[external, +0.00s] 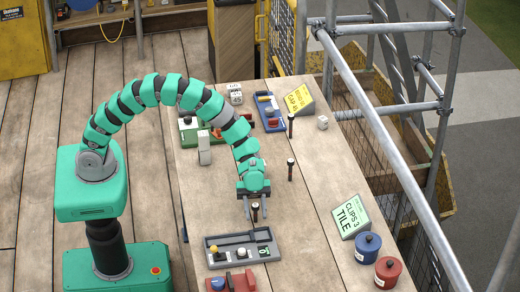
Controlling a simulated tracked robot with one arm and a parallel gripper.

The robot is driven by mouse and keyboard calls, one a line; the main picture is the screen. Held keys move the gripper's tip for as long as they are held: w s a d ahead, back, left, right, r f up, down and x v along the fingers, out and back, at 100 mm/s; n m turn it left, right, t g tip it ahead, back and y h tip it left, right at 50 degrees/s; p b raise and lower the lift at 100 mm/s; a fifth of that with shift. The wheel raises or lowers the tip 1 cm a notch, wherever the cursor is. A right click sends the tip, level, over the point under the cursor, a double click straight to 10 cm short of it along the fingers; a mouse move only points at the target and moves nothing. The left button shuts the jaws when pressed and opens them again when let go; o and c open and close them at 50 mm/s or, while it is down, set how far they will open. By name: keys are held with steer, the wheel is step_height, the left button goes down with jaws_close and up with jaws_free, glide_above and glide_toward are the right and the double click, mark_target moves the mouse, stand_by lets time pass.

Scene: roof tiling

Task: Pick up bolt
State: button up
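My gripper (254,206) points down over the wooden deck, a little behind the grey tray. Its two fingers look spread apart. A dark upright bolt (255,213) with a pale head shows between or just in front of the fingertips; I see no clear contact. A second bolt (290,171) stands upright to the right of my gripper. A third bolt (290,127) stands further back, near the yellow sign.
A grey tray (211,258) with small parts lies in front. A red block tool (230,283), blue pot (367,246) and red pot (388,271) stand at the front. A green sign (351,215), yellow sign (299,100) and scaffold rail (372,125) line the right.

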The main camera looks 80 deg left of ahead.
mark_target(256, 205)
jaws_close()
steer(key=shift+r, duration=0.15)
steer(key=shift+r+p, duration=0.55)
steer(key=shift+r, duration=0.95)
steer(key=shift+s+a+r, duration=0.15)
steer(key=shift+r, duration=0.05)
steer(key=s+a, duration=0.3)
steer(key=s, duration=0.1)
steer(key=s+a+r, duration=0.1)
steer(key=s+a, duration=0.2)
steer(key=s, duration=0.1)
steer(key=s+a+p, duration=0.1)
steer(key=s+a, duration=0.2)
steer(key=s, duration=0.1)
steer(key=shift+s+r, duration=0.15)
steer(key=shift+s, duration=0.25)
